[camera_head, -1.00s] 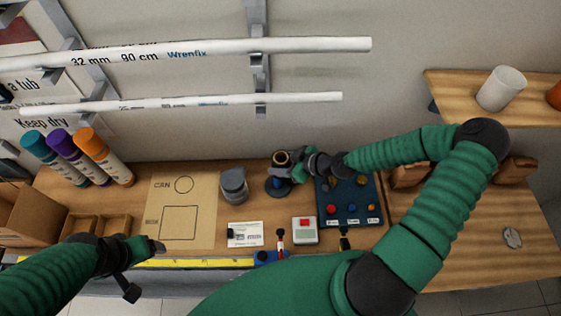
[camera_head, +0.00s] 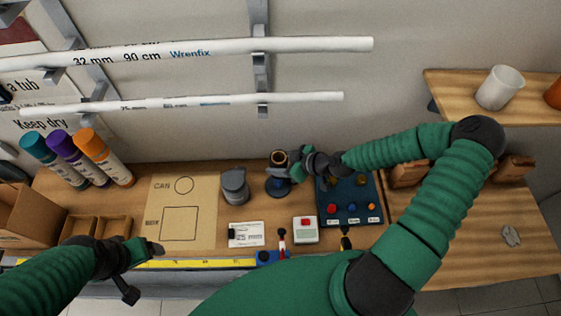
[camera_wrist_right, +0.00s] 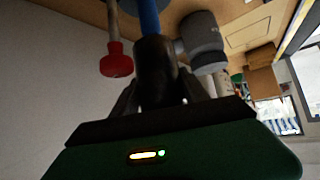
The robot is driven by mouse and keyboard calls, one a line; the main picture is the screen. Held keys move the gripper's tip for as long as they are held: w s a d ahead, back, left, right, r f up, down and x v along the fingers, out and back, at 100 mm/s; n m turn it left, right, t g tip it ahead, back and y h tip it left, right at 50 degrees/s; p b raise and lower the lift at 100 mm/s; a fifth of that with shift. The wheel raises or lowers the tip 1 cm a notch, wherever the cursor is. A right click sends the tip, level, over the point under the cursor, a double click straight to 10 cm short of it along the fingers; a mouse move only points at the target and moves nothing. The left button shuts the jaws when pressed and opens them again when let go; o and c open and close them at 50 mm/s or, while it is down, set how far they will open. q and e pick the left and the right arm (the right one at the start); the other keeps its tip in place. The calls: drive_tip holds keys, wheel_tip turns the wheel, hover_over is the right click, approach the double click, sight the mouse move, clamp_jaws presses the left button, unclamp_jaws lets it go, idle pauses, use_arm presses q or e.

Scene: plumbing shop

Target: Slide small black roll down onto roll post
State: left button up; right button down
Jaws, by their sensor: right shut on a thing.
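The small black roll (camera_head: 279,158), with a tan core, is held upright above the roll post's dark round base (camera_head: 279,188). My right gripper (camera_head: 295,167) is shut on its right side. In the right wrist view the black roll (camera_wrist_right: 155,65) sits between the fingers, and the blue post (camera_wrist_right: 149,16) lines up with it. The roll hides the post's tip, so I cannot tell whether the roll is around it or just above it. My left gripper (camera_head: 143,270) is open and empty at the table's front left.
A dark blue tray (camera_head: 350,200) with coloured knobs lies right, under my right arm.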

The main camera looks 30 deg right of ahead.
drive_tip(key=shift+a, duration=0.4)
drive_tip(key=shift+d+f, duration=0.1)
drive_tip(key=shift+d, duration=0.15)
drive_tip(key=shift+f, duration=0.1)
drive_tip(key=shift+a+f+b, duration=0.2)
drive_tip(key=shift+f+b, duration=0.15)
drive_tip(key=shift+b, duration=0.15)
drive_tip(key=shift+f+b, duration=0.3)
drive_tip(key=shift+f, duration=0.1)
drive_tip(key=shift+c, duration=2.4)
unclamp_jaws()
drive_tip(key=shift+d, duration=0.1)
